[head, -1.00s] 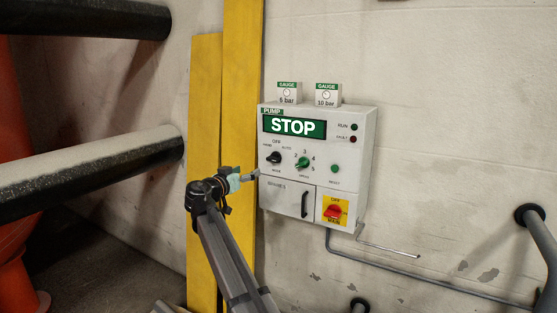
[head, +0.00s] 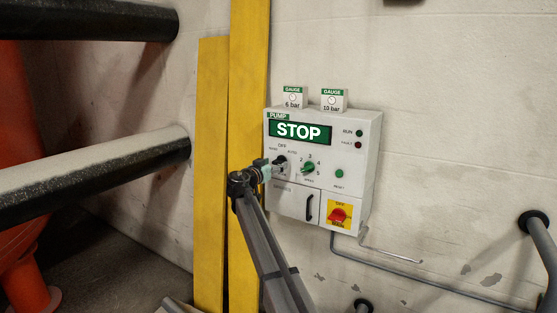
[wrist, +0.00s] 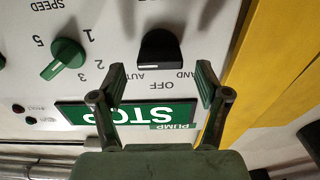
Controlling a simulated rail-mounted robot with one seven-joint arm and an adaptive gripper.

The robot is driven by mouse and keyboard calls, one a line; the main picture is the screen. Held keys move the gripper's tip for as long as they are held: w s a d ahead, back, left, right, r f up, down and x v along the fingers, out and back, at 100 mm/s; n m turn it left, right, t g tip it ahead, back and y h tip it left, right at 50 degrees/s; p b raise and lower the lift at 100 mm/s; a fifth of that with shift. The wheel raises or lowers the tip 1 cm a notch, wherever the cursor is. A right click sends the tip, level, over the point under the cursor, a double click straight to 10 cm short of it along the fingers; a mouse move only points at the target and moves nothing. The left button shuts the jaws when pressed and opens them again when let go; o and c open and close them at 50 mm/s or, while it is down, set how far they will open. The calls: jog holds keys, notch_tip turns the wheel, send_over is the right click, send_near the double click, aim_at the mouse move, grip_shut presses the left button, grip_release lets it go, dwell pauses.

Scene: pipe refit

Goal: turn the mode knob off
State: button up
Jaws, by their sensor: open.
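The black mode knob (head: 280,161) is at the left of the white pump control box. In the wrist view, which shows the panel upside down, the knob (wrist: 160,48) sits between my fingers, with OFF, AUTO and HAND labels around it. In the head view my gripper (head: 270,168) is at the panel and partly covers the knob's surroundings.
The green speed knob (head: 308,167) is just right of the mode knob. The green STOP display (head: 300,131) is above. A red main switch (head: 340,215) and black door handle (head: 309,207) are below. Yellow boards (head: 245,110) stand to the left.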

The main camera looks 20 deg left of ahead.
aim_at(277, 163)
jog(key=shift+w+d+p, duration=0.15)
jog(key=shift+w, duration=0.7)
jog(key=shift+w+d+p, duration=0.1)
jog(key=shift+w+p, duration=0.05)
jog(key=shift+w, duration=0.65)
jog(key=c, duration=1.2)
jog(key=shift+o, duration=0.2)
